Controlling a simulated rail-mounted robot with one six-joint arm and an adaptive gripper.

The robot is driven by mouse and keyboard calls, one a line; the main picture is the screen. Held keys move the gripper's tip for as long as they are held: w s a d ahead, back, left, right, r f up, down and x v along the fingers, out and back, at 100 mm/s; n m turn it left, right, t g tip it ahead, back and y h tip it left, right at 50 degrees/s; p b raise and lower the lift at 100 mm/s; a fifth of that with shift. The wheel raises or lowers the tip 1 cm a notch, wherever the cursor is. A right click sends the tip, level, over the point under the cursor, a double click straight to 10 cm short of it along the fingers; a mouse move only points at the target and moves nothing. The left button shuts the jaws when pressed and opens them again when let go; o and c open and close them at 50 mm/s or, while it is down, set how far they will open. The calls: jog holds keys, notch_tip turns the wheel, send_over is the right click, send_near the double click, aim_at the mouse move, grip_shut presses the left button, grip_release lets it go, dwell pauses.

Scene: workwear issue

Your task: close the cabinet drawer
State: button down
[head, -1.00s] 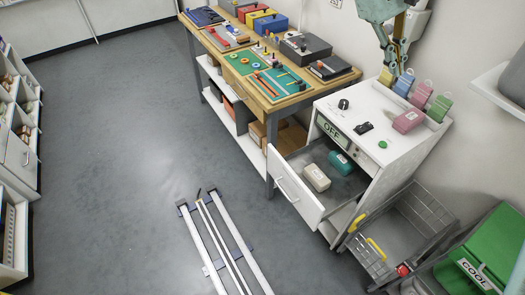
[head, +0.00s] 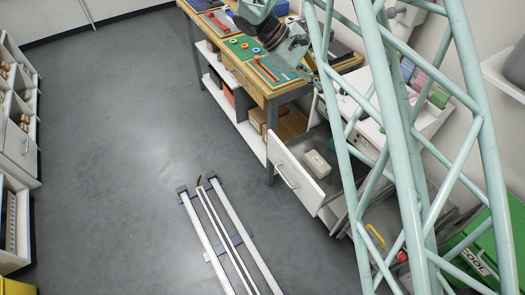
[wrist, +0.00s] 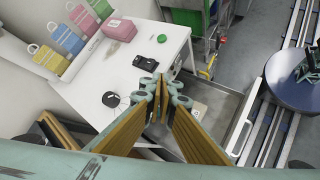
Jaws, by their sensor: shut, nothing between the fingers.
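The white cabinet drawer (head: 297,172) stands open in the head view, pulled out to the left of its cabinet, with a bar handle on its front. A beige box (head: 317,163) lies inside; part of the drawer is hidden behind my arm. In the wrist view the drawer's front (wrist: 246,118) is at the right, and the cabinet's white top (wrist: 135,68) is at the left. My gripper (wrist: 160,88) is shut and empty, and overlaps the cabinet top's edge and the drawer in that view. I cannot tell its height above them. No contact with the drawer front shows.
A workbench (head: 262,92) with tool trays stands beside the cabinet. Black items and a pink case (wrist: 120,29) lie on the cabinet top, with coloured tags behind. A wire basket and green bin (head: 480,255) stand at right.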

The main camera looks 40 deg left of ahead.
jog(key=s+a+f+n+t+h, duration=0.1)
jog(key=s+a+f+n+t, duration=0.25)
jog(key=s+a+f, duration=0.5)
jog(key=s+a+f+n+t, duration=0.35)
jog(key=a+f, duration=0.25)
jog(key=f, duration=0.5)
jog(key=n+t+y+b, duration=0.2)
jog(key=n+t+y, duration=0.25)
jog(key=n, duration=0.35)
send_near(269, 147)
jog(key=s+a+f, duration=0.1)
jog(key=s+a, duration=0.2)
jog(key=s, duration=0.4)
jog(key=shift+w+f+t+h, duration=0.15)
jog(key=shift+w+t+h, duration=0.05)
jog(key=shift+t+h, duration=0.25)
jog(key=shift+x, duration=7)
jog(key=shift+d, duration=0.15)
